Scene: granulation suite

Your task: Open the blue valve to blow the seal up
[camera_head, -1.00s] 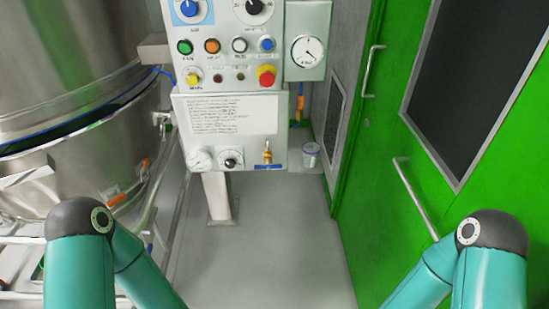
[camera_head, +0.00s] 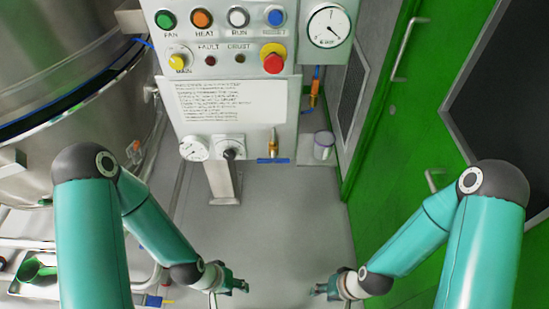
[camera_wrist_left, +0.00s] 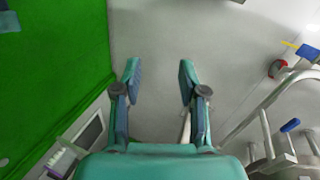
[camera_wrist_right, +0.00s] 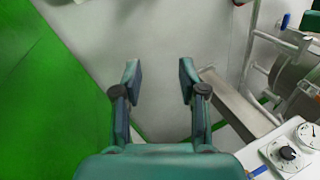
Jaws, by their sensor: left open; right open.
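The blue valve (camera_head: 273,160) has a flat blue lever lying level across the lower right edge of the control panel (camera_head: 232,99), with a brass body rising above it. My left gripper (camera_head: 243,287) is open and empty, low over the floor, below and in front of the panel. Its spread fingers show in the left wrist view (camera_wrist_left: 158,80). My right gripper (camera_head: 316,290) is also open and empty, low and to the right of the left one. Its fingers show in the right wrist view (camera_wrist_right: 160,80). Neither gripper touches the valve.
A pressure gauge (camera_head: 193,148) and a black knob (camera_head: 231,150) sit left of the valve. A round gauge box (camera_head: 328,24) is above right. A white pot (camera_head: 323,144) stands beside the panel. A steel vessel (camera_head: 60,70) is left, a green door (camera_head: 430,130) right.

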